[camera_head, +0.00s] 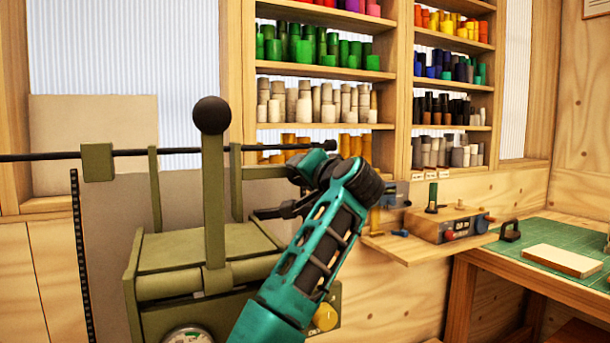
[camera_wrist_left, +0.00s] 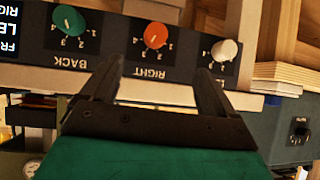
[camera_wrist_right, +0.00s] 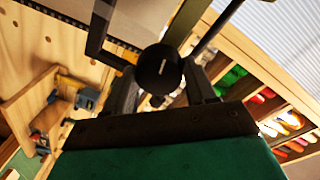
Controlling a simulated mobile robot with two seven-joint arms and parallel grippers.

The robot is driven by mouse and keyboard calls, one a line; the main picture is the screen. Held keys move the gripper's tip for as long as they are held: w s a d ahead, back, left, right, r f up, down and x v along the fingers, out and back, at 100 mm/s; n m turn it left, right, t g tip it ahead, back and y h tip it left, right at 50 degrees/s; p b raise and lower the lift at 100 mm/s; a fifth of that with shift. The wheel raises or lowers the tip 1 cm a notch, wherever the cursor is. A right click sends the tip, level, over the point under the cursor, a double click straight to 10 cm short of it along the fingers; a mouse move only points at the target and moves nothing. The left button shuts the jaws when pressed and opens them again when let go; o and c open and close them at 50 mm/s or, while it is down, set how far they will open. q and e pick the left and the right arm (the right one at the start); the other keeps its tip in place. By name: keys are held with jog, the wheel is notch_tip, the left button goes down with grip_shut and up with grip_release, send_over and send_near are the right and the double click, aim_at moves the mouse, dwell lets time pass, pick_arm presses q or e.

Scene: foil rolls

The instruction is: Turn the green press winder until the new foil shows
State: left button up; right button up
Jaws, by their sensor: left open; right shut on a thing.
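The green press (camera_head: 200,245) stands at the left of the head view, with an upright lever topped by a black ball. A long dark rod (camera_head: 190,151) crosses above it and ends in a small black knob (camera_head: 330,145). My right arm covers the press's right side. In the right wrist view my right gripper (camera_wrist_right: 160,95) is shut on a round black knob (camera_wrist_right: 160,70) with a white mark. My left gripper (camera_wrist_left: 160,75) is open and empty in front of a dial panel; the head view does not show it. A plain grey sheet (camera_head: 105,215) hangs behind the press.
The dial panel has a green dial (camera_wrist_left: 69,20), an orange dial (camera_wrist_left: 155,35) and a white dial (camera_wrist_left: 224,51). Shelves of coloured rolls (camera_head: 320,45) stand behind. A wall ledge (camera_head: 410,247) with tools and a green-topped bench (camera_head: 540,250) lie to the right.

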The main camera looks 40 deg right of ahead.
jog(key=shift+d+m+y, duration=0.1)
jog(key=shift+m+y, duration=0.3)
jog(key=shift+m, duration=3.4)
jog(key=o, duration=1)
jog(key=shift+o, duration=0.2)
jog(key=shift+s, duration=0.1)
jog(key=b+v, duration=0.1)
jog(key=v, duration=1.1)
jog(key=shift+s, duration=0.4)
